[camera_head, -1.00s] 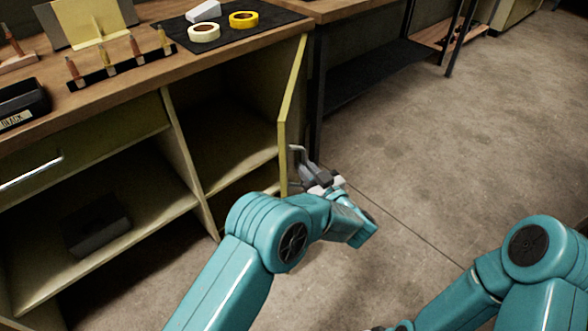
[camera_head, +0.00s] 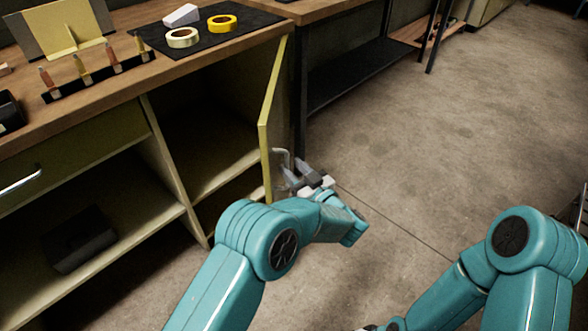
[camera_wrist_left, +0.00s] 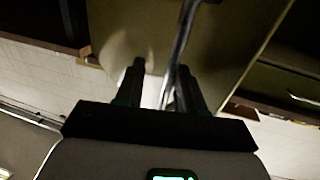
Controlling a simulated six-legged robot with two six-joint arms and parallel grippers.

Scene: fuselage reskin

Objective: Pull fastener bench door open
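The fastener bench door (camera_head: 274,108) is a yellow-green panel standing swung out from the right side of the bench, with the compartment behind it exposed. A grey bar handle (camera_head: 281,154) is on the door's outer face. My left gripper (camera_head: 290,174) is at the handle, on the door's right side. In the left wrist view, the handle (camera_wrist_left: 183,45) runs between the two dark, separated fingers (camera_wrist_left: 163,82), closer to the right one. The gripper looks open around it; contact cannot be told.
The bench top (camera_head: 150,72) holds tape rolls (camera_head: 222,23) on a black mat and a row of fasteners (camera_head: 84,72). A dark bin (camera_head: 78,238) sits on the lower shelf. A black-legged table (camera_head: 370,70) stands behind the door. The floor (camera_head: 460,130) at right is clear.

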